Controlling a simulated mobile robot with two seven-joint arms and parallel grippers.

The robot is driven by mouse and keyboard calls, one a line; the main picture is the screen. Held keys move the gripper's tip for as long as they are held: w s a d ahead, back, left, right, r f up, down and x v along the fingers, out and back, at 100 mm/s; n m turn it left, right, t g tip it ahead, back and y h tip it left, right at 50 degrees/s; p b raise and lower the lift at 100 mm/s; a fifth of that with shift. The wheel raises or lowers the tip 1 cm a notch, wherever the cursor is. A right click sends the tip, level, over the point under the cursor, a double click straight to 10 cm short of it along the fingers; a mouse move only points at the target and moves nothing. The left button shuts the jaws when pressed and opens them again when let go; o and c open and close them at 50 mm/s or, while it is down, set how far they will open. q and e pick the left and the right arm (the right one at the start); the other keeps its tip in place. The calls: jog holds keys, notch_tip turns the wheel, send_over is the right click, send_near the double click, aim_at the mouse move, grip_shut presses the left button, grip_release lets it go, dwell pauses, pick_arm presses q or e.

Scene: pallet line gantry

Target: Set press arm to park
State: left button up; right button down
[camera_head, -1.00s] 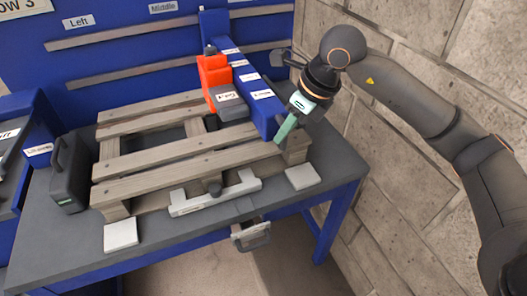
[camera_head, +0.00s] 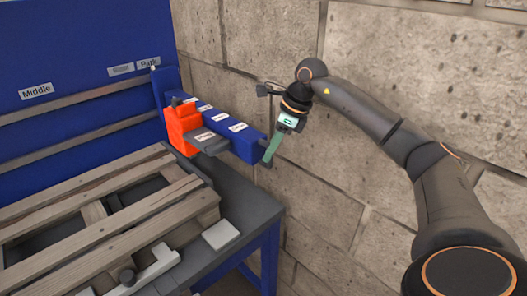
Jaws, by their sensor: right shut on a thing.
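The press arm is a blue beam (camera_head: 242,147) with white labels. An orange block (camera_head: 181,128) with a grey part (camera_head: 207,141) sits on its side. Its far end meets the blue back panel just below the "Park" label (camera_head: 149,63). The beam now hangs beyond the pallet's right end. My right gripper (camera_head: 270,157), with greenish fingers, is shut on the near end of the press arm. The fingers hide part of what they grip there. My left gripper is not in view.
A wooden pallet (camera_head: 140,218) lies on the grey table. A white plate (camera_head: 220,235) lies near the table's right edge. A "Middle" label (camera_head: 36,90) is on the back panel at left. A stone wall (camera_head: 400,80) stands close on the right.

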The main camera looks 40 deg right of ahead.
jog(key=shift+d+r, duration=0.1)
jog(key=shift+d, duration=0.05)
jog(key=c, duration=1.2)
grip_release()
jog(key=o, duration=0.4)
jog(key=v, duration=1.2)
jog(key=shift+r+p, duration=0.2)
jog(key=shift+p, duration=0.25)
jog(key=shift+s, duration=0.1)
